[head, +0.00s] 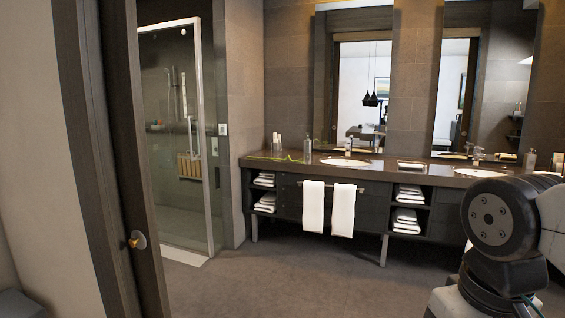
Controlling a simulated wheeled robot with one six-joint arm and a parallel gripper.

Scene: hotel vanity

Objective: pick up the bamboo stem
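A thin green stem (288,158), which looks like the bamboo stem, lies on the left part of the dark vanity counter (330,168). It is small and far off, so its exact shape and ends are hard to tell. My gripper is not in view. Only a grey and black part of my arm shows at the lower right, far from the stem and close to the camera.
A doorway frame (122,200) with a brass knob (137,240) stands close on the left. A glass shower (180,140) is beyond it. White towels (314,206) hang at the vanity front. Bottles (307,148) and sinks (346,162) are on the counter. The floor (290,280) ahead is clear.

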